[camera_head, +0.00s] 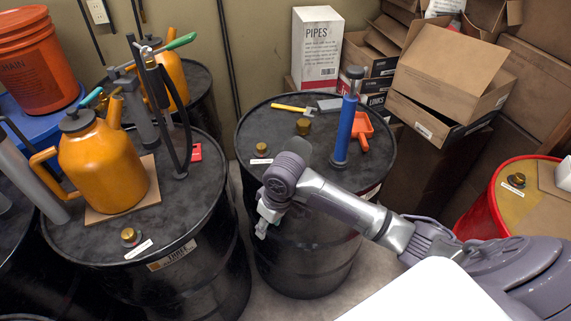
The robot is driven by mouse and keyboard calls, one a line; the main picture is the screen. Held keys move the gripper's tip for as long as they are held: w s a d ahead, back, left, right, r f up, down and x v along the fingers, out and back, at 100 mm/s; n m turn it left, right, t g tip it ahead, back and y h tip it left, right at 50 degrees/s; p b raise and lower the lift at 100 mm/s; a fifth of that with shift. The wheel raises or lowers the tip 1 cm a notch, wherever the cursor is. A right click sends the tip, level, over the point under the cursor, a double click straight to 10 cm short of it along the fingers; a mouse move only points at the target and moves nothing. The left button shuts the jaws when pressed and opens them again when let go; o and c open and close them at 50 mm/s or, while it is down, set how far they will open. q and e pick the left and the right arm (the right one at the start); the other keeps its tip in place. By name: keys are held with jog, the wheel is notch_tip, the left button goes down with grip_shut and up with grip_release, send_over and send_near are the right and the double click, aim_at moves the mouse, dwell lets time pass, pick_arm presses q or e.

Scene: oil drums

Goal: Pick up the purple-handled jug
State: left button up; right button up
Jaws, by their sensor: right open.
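I see no purple handle on any jug. An orange jug (103,165) with a dark cap and an orange handle stands on a tan square on the left black drum (80,237). A second orange jug (174,80) stands behind it, partly hidden by a hand pump (155,85). My right gripper (262,231) is open and points down in front of the middle black drum (300,262), apart from both jugs. My left gripper does not show.
A blue cylinder (345,130) with a dark top, an orange scoop (362,128) and a yellow-handled hammer (290,108) are on the middle drum. Cardboard boxes (450,75) pile up at the back right. A red drum (490,205) stands at right. An orange bucket (40,65) is at upper left.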

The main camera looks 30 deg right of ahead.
jog(key=w+d+r+m, duration=0.1)
jog(key=w+d+r, duration=0.1)
jog(key=d+r, duration=0.2)
jog(key=w+d+r+m+g+h, duration=0.1)
jog(key=d+r, duration=0.3)
jog(key=r, duration=0.4)
jog(key=w+d+r+m, duration=0.1)
jog(key=w+d+r, duration=0.2)
jog(key=d+r, duration=0.1)
jog(key=shift+w+d+r+g+h, duration=0.1)
jog(key=shift+d+r+g+h, duration=0.05)
jog(key=shift+r, duration=0.3)
jog(key=shift+w+d+r+g+h, duration=0.1)
jog(key=shift+d+r+g+h, duration=0.05)
jog(key=shift+r, duration=0.3)
jog(key=shift+s+d+f, duration=0.1)
jog(key=shift+d+f, duration=0.05)
jog(key=shift+f, duration=0.15)
notch_tip(320, 180, down, 8)
jog(key=shift+r+p, duration=0.2)
jog(key=shift+p, duration=0.7)
jog(key=f, duration=0.1)
jog(key=f+p, duration=0.1)
jog(key=f, duration=0.1)
jog(key=f+p, duration=0.1)
jog(key=shift+s+a+f, duration=0.35)
jog(key=shift+a+f, duration=0.05)
jog(key=shift+f, duration=0.3)
grip_shut()
